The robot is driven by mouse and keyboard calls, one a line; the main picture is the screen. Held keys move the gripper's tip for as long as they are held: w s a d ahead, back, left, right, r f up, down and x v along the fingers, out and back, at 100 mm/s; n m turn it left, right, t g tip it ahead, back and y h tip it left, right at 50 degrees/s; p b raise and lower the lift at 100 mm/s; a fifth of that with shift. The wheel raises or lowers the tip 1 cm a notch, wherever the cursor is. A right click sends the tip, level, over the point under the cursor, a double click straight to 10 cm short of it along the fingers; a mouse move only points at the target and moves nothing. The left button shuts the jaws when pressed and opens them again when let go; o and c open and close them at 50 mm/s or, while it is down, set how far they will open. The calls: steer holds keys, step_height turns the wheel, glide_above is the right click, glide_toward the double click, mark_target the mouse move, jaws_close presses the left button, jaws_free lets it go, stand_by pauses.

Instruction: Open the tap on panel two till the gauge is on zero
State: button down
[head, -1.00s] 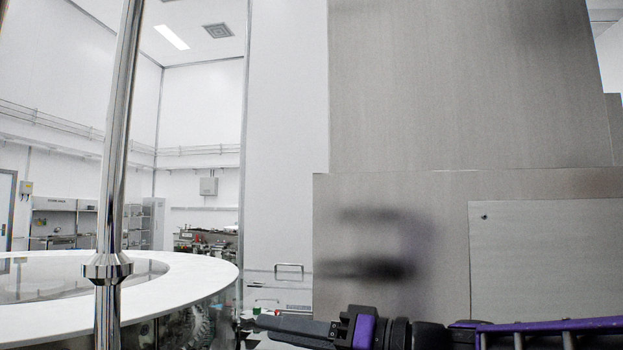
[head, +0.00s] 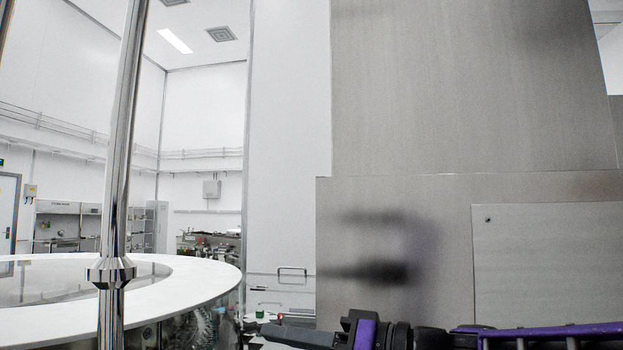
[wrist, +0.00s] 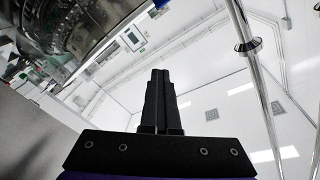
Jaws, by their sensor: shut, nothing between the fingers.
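My gripper (head: 285,334) is at the bottom of the head view, pointing left, in front of the grey metal cabinet. In the wrist view its two dark fingers (wrist: 160,78) lie together, shut and empty. No tap, gauge or numbered panel can be made out in either view. Small green and red parts (head: 280,316) show just beyond the fingers in the head view, too small to identify.
A large round washer with a white rim (head: 200,306) stands at left, behind a shiny vertical pole (head: 118,200). The brushed-metal cabinet (head: 400,190) fills the right side, reflecting my arm. A bench with equipment (head: 208,245) stands far back.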

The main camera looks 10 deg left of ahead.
steer(key=w+a+f+m+g, duration=0.1)
steer(key=w+a+f+m, duration=0.1)
steer(key=f, duration=0.8)
steer(key=w+a+f+m+g, duration=0.1)
steer(key=a+f+m, duration=0.1)
steer(key=f, duration=0.9)
steer(key=w+a+f+m+g, duration=0.1)
steer(key=w+a+f+m, duration=0.1)
steer(key=f, duration=0.9)
steer(key=shift+w+a+m+y, duration=0.25)
steer(key=shift+w+m+y, duration=0.1)
steer(key=shift+m, duration=0.45)
steer(key=shift+w+d+f+g, duration=0.1)
steer(key=shift+w+f+g, duration=0.3)
steer(key=c, duration=1.6)
jaws_free()
steer(key=shift+s+a+r, duration=0.1)
steer(key=shift+s+r, duration=0.15)
steer(key=shift+s, duration=0.25)
steer(key=shift+s+a+r, duration=0.1)
steer(key=shift+s+r, duration=0.15)
steer(key=shift+s, duration=0.25)
steer(key=c, duration=1.3)
jaws_free()
steer(key=shift+w+d+f, duration=0.1)
steer(key=shift+w+f, duration=0.25)
steer(key=shift+w, duration=0.15)
steer(key=o, duration=0.5)
steer(key=shift+r, duration=0.1)
steer(key=shift+o, duration=0.2)
